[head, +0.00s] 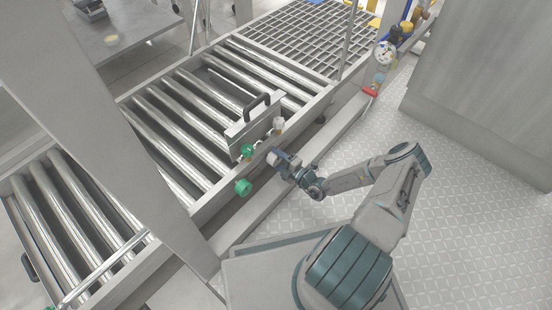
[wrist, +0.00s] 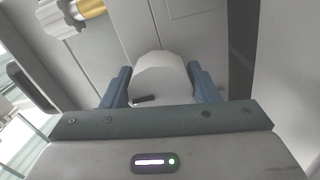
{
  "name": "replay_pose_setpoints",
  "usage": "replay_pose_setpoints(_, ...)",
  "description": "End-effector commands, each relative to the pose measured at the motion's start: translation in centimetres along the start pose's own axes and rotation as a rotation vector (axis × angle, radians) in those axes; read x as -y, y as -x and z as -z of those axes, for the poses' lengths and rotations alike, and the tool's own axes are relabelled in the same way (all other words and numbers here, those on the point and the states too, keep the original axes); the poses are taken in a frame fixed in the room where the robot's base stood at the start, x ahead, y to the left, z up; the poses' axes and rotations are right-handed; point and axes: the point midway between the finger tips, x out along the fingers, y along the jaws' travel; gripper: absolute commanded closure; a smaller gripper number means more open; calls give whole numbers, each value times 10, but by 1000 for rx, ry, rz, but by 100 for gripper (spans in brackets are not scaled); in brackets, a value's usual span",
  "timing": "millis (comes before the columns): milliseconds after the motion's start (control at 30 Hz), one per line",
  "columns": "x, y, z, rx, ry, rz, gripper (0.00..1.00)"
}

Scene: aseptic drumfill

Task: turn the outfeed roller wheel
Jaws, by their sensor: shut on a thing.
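A pale, rounded wheel (wrist: 160,78) sits between my blue fingers in the wrist view, with a small dark mark near its lower left edge. It looks like the outfeed roller wheel. My gripper (wrist: 163,88) is shut on it, one finger on each side. In the head view my gripper (head: 275,158) is at the near side rail of the roller conveyor, and the pale wheel is mostly hidden there by the fingers. The wheel's far side and its mounting are hidden.
A gauge (head: 385,53) is farther back. The patterned floor (head: 470,200) is clear.

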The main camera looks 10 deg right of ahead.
Motion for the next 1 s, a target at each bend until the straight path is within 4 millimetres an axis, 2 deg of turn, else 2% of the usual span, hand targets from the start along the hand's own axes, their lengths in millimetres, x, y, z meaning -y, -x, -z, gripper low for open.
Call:
replay_pose_setpoints(467, 1, 2, -1, 2, -12, 3, 68)
replay_pose_setpoints(500, 1, 2, -1, 2, -12, 3, 34)
replay_pose_setpoints(533, 1, 2, -1, 2, -12, 3, 26)
replay_pose_setpoints(833, 1, 0, 1, -2, -11, 2, 25)
replay_pose_setpoints(1000, 1, 7, -1, -6, -11, 4, 25)
